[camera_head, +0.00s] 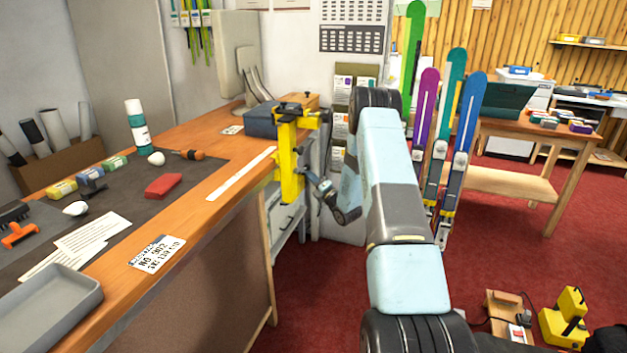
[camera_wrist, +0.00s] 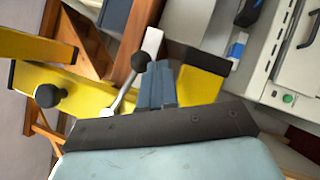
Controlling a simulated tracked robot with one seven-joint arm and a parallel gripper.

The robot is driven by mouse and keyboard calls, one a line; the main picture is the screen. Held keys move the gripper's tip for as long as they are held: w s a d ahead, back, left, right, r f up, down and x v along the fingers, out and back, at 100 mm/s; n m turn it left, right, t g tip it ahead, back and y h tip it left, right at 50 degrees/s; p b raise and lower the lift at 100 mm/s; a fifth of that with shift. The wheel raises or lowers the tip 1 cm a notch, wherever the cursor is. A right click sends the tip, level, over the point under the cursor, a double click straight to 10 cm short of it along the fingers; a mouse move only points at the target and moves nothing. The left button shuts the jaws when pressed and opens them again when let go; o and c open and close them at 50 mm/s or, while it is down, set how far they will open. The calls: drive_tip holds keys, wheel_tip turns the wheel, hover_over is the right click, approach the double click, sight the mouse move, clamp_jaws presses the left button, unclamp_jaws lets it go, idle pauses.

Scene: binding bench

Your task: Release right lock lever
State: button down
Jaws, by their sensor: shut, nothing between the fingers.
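There, a lock lever (camera_wrist: 124,98) with a thin metal rod and black ball knob (camera_wrist: 141,61) rises beside my fingers. Another black knob (camera_wrist: 48,96) sits on the yellow part at left. My gripper (camera_wrist: 158,72) is shut and empty, its fingertips just right of the ball knob; I cannot tell whether they touch. In the head view my gripper (camera_head: 310,178) is at the clamp's right side, and the lever is not clear.
The bench (camera_head: 215,155) holds a white-and-green bottle (camera_head: 137,127), a red block (camera_head: 164,186), a grey tray (camera_head: 50,310) and papers. A blue-grey box (camera_head: 262,121) stands behind the clamp. Skis (camera_head: 455,140) stand right of my arm.

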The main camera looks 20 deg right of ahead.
idle(0.3)
drive_tip(key=s+d+f, duration=0.4)
drive_tip(key=s+f, duration=0.4)
drive_tip(key=s, duration=0.1)
drive_tip(key=shift+f, duration=0.35)
drive_tip(key=shift+s+a, duration=0.1)
